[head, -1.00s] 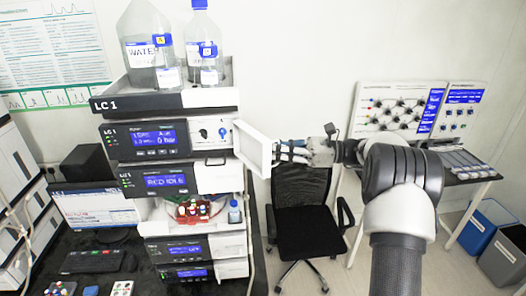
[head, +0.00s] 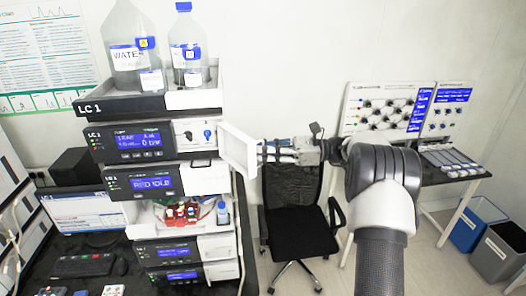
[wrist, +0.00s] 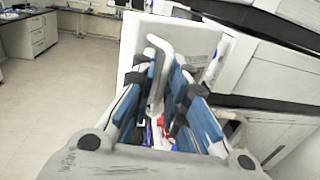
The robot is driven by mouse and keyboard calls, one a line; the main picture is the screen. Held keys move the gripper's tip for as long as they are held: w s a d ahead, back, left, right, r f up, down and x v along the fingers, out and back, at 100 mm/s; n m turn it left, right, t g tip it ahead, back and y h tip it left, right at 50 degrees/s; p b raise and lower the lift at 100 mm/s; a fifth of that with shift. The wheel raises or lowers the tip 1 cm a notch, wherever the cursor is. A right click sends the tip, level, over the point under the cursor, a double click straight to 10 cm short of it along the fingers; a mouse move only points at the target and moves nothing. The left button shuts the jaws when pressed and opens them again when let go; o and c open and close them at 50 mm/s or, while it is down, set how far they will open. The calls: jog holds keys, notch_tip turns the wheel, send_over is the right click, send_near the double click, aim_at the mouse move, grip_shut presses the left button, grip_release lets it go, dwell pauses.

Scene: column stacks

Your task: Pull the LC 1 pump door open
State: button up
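The LC 1 pump module (head: 145,141) is in the upper part of the stack at left in the head view. Its white door (head: 239,150) stands swung out from the module's right end, and the front behind it shows. In the wrist view the door's pale inner or outer face (wrist: 190,36) fills the upper middle. A light grey bar handle (wrist: 160,62) sits between my blue fingers. My gripper (head: 262,151), also in the wrist view (wrist: 167,72), reaches the door from the right. Its fingertips flank the handle closely and appear shut on it; the exact contact is partly hidden.
Bottles (head: 186,45) stand on the stack's top tray (head: 150,103). Below the pump is a module with a lit screen (head: 153,182), then an open bay with vials (head: 183,212). A black chair (head: 298,215) stands right of the stack, below my gripper.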

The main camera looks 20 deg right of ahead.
jog(key=shift+w+a, duration=0.1)
jog(key=v, duration=1.2)
